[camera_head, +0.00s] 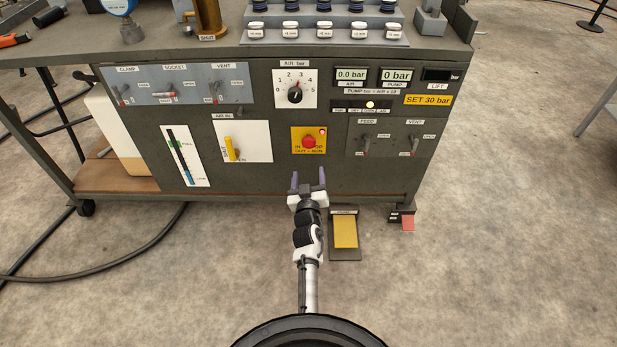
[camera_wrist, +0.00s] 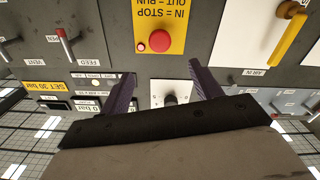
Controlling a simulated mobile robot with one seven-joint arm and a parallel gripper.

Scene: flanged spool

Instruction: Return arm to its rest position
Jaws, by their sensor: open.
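My gripper (camera_head: 308,181) is open and empty in front of the lower middle of the grey control panel. Its two purple fingers point toward the panel, just below the red stop button (camera_head: 309,142) on its yellow plate. In the wrist view my gripper (camera_wrist: 160,90) also shows open, with fingers spread apart. That view appears upside down, with the red button (camera_wrist: 160,41) above the fingers and the black air knob (camera_wrist: 171,99) seen between them. My arm extends forward from the bottom of the head view.
The panel carries a yellow valve handle (camera_head: 231,149), toggle levers and an AIR bar dial (camera_head: 295,95). A yellow pedal (camera_head: 345,231) and a red pedal (camera_head: 407,222) are on the floor. A black hose (camera_head: 120,262) lies at left.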

